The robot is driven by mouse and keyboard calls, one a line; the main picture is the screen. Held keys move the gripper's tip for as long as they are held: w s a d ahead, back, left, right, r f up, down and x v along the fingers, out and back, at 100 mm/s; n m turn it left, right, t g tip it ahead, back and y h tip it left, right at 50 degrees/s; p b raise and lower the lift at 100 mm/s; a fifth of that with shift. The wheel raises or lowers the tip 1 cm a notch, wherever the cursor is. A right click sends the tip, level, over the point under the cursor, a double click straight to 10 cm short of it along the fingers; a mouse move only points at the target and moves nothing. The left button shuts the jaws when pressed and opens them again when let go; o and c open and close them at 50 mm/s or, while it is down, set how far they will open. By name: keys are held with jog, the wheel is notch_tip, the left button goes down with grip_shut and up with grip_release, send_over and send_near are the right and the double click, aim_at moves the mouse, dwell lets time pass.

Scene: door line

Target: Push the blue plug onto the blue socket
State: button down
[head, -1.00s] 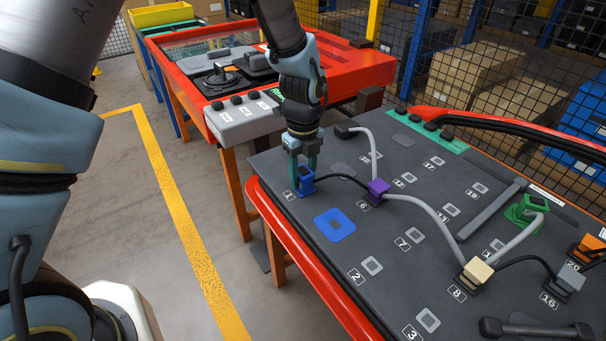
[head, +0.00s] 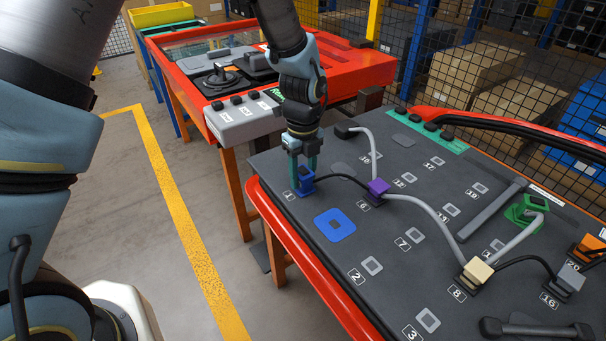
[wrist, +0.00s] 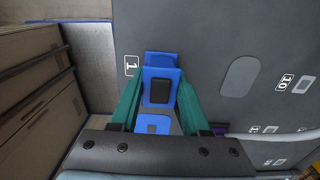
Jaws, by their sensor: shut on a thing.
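The blue plug (head: 306,181) is at the corner of the dark panel, beside the label 1, with a dark cable running from it to the purple plug. My gripper (head: 306,168) is shut on it, pointing down, with green fingers on either side. In the wrist view the blue plug (wrist: 159,88) sits between the fingers of my gripper (wrist: 158,100). The blue socket (head: 335,225) is a blue square with a small opening, flat on the panel, in front and to the right of the plug. It is bare, and part of it shows in the wrist view (wrist: 152,124).
The purple plug (head: 378,188) stands right of my gripper, with a grey cable leading to the cream plug (head: 476,272). Green (head: 525,209) and orange (head: 590,247) plugs are farther right. A red rail (head: 300,262) edges the panel. A red table (head: 340,68) stands behind.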

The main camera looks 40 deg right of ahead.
aim_at(303, 169)
jog(key=shift+r+p, duration=0.3)
jog(key=shift+r, duration=0.1)
jog(key=c, duration=1)
grip_release()
grip_shut()
jog(key=shift+r+p, duration=2.75)
jog(key=shift+r, duration=0.8)
